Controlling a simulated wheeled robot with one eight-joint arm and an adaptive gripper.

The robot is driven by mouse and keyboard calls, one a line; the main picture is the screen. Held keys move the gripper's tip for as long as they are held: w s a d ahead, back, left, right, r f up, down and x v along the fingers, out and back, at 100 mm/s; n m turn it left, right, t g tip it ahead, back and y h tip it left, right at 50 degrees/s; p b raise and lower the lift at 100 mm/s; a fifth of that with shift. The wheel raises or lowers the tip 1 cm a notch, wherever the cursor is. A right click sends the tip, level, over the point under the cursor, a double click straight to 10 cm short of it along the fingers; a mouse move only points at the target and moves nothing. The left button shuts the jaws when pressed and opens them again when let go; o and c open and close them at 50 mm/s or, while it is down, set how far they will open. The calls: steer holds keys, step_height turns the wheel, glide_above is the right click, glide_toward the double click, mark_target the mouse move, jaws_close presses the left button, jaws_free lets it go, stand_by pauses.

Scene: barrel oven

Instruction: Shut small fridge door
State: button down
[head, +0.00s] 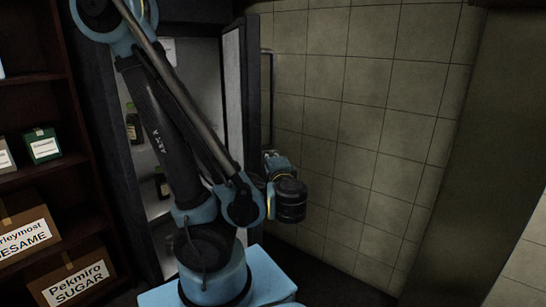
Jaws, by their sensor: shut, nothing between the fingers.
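The small fridge (178,62) stands open behind my arm, with its pale interior and several dark bottles showing. Its door (232,95) is swung out on the right side and seen nearly edge-on. A long bar handle (268,95) runs down the door's outer face, towards the tiled wall. My gripper (270,156) is shut and empty, on the outer side of the door near the lower part of the handle. Its fingertips are small and dark here, and I cannot tell whether they touch the door or handle. My arm hides the middle of the fridge and the door's lower part.
A tiled wall (350,120) is close to the right of the door. A little dark floor (335,285) is clear below.

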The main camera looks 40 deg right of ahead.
steer(key=shift+w+a, duration=0.15)
steer(key=shift+a, duration=0.4)
steer(key=shift+d, duration=0.15)
